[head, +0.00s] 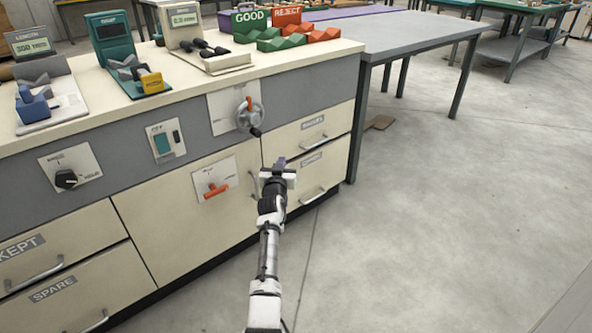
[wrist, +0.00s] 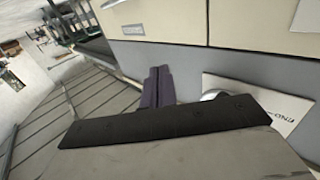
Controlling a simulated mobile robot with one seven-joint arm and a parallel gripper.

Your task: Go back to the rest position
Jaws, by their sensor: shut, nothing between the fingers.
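My gripper (head: 281,163) is in front of the bench, by the lower drawers and below the hand crank. In the wrist view its two dark purple fingers (wrist: 158,86) lie side by side, shut with nothing between them. The fingers point toward the cream and grey bench front (wrist: 180,62), and I cannot tell the exact gap to it. My arm reaches up from the bottom of the head view.
The bench front carries a hand crank (head: 249,115), an orange-handled lever (head: 215,190), a dark knob (head: 66,179) and drawer handles. Gauges and green and red holders (head: 311,33) stand on top. A grey table (head: 420,34) is at the back right. Open floor (head: 450,220) lies to the right.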

